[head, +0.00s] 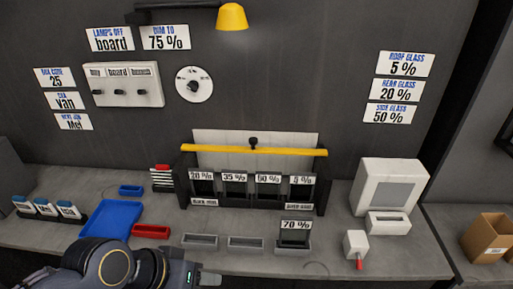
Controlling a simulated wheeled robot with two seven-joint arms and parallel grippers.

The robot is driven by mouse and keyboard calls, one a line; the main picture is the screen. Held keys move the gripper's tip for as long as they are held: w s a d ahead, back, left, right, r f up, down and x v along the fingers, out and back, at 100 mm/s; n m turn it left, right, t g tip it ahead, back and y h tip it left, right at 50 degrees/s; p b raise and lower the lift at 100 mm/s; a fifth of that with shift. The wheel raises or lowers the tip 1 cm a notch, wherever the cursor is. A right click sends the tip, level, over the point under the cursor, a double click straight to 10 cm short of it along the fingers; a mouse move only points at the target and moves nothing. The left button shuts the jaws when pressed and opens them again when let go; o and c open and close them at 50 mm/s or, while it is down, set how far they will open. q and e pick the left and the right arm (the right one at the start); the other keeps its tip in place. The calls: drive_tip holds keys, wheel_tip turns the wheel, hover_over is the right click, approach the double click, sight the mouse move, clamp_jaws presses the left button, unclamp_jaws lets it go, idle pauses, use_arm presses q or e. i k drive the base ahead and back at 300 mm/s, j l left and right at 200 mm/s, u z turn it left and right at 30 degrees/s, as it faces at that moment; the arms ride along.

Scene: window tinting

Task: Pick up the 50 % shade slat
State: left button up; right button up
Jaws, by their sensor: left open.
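The 50 % shade slat (268,188) is a dark plate with a white label at its top. The label is small and slightly blurred. It stands upright in the dark rack (320,196), third from the left, between the 35 % slat (234,188) and the 5 % slat (301,191). The 20 % slat (202,187) is at the rack's left end. My left gripper (208,279) is open at the bottom edge, in front of and left of the rack, apart from the slats. Its fingers are only partly visible. My right gripper is out of view.
A 70 % slat (295,234) stands in a holder before the rack, with two empty grey holders (245,242) to its left. A yellow bar (253,151) crosses above the rack. A blue tray (110,219) lies left; a white machine (388,187) stands right.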

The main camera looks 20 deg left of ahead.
sight(268, 184)
drive_tip(key=l+u, duration=0.1)
drive_tip(key=u, duration=0.45)
drive_tip(key=i+u, duration=0.15)
drive_tip(key=u, duration=0.25)
drive_tip(key=i+u, duration=0.2)
drive_tip(key=u, duration=0.25)
drive_tip(key=i+u, duration=0.15)
drive_tip(key=u, duration=0.25)
